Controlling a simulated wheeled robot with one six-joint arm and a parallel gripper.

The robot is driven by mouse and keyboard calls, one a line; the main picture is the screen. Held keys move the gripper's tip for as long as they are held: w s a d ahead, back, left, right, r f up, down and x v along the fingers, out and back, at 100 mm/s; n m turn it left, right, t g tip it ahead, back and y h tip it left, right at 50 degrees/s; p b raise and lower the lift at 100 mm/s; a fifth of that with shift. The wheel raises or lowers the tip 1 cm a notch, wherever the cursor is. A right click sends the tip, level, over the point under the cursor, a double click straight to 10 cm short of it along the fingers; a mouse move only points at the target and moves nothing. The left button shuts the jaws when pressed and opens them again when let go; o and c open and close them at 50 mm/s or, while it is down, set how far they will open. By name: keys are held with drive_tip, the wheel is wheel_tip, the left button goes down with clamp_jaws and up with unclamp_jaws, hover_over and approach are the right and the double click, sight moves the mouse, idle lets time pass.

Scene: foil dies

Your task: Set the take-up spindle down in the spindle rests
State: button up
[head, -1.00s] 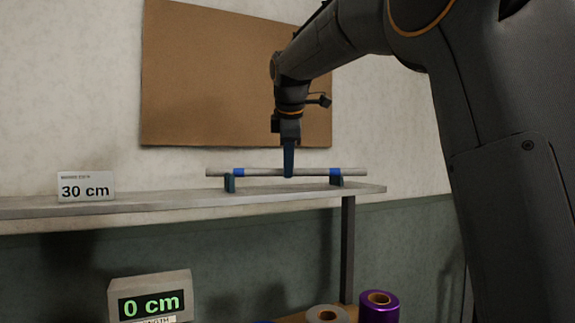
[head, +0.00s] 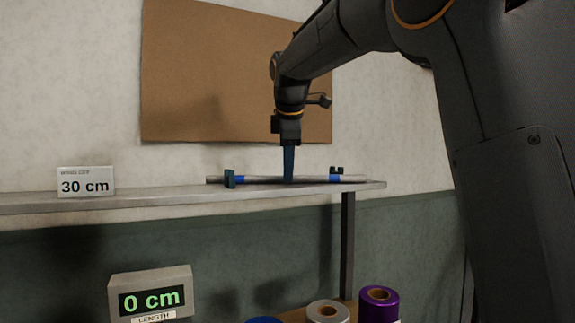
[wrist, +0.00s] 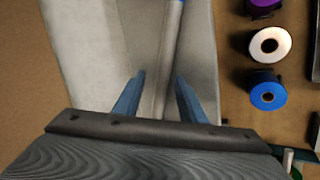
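The take-up spindle (head: 262,180) is a pale grey rod with blue bands, lying nearly level low over the shelf. The left spindle rest (head: 229,179) stands in front of the rod there. The right spindle rest (head: 337,170) shows above and behind the rod's right blue band. I cannot tell if either end sits in its notch. My gripper (head: 288,180) points down at the rod's middle. In the wrist view its two blue fingers (wrist: 160,82) are apart, with the spindle (wrist: 168,55) running between them and gaps beside it.
The shelf (head: 140,203) has a 30 cm sign (head: 85,182) at left. Below are a length display (head: 151,297) reading 0 cm and purple (head: 379,303), whitish (head: 328,312) and blue (head: 264,320) rolls. A brown board (head: 210,80) hangs behind. The shelf's left part is mostly clear.

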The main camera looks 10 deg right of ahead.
drive_tip(key=shift+r, duration=0.1)
drive_tip(key=shift+r, duration=0.25)
drive_tip(key=v, duration=1.2)
drive_tip(key=shift+r, duration=0.25)
